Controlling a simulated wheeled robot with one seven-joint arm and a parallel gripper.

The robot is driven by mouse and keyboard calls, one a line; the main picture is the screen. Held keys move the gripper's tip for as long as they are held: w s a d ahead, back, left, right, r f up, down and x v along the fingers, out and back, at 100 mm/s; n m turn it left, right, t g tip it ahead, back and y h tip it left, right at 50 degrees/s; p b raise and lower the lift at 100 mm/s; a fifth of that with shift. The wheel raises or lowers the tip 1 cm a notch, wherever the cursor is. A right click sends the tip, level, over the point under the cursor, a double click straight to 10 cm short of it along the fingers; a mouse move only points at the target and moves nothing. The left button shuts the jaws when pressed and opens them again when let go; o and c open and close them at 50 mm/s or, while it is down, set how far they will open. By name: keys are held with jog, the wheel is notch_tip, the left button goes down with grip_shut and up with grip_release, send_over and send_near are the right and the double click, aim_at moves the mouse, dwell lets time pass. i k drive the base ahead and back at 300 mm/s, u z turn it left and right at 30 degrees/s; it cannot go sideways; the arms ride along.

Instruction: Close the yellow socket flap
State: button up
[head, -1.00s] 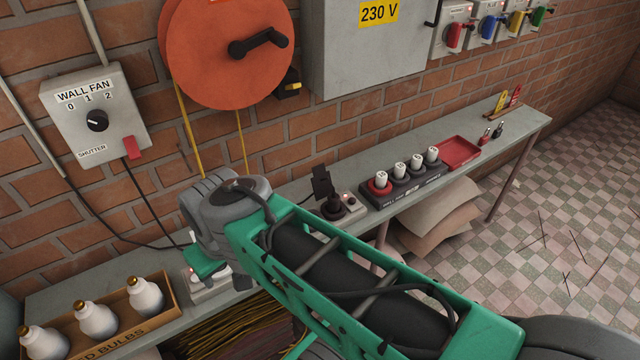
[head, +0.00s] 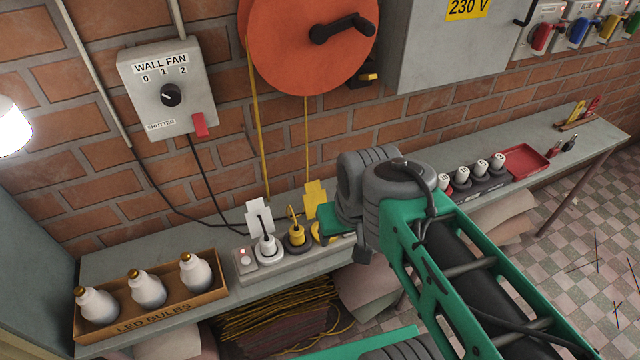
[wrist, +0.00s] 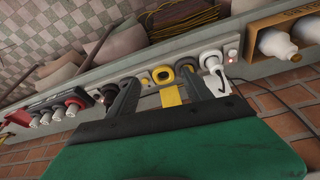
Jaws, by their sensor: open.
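The yellow socket flap (head: 313,197) stands raised at the back of the socket strip (head: 230,276). In the wrist view the yellow flap (wrist: 171,96) shows between the fingers of my gripper (wrist: 160,77). My gripper is open, its two dark fingers apart on either side of the flap, with nothing held. Whether a finger touches the flap I cannot tell. In the head view my arm hides the fingers and part of the yellow socket (head: 321,232).
A yellow plug (head: 296,237) and a white plug (head: 267,246) with a raised white flap (head: 259,217) stand to the left. A box of bulbs (head: 150,311) is further left. A fan switch box (head: 168,92) and orange reel (head: 300,45) are on the brick wall.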

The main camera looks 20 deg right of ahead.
aim_at(315, 195)
jog(key=u, duration=0.2)
jog(key=k, duration=0.25)
jog(key=u, duration=1)
jog(key=k, duration=1.1)
jog(key=u, duration=1.1)
jog(key=i, duration=1)
jog(key=z, duration=0.4)
jog(key=i, duration=0.7)
jog(key=z, duration=1.2)
jog(key=i, duration=0.45)
jog(key=z, duration=0.45)
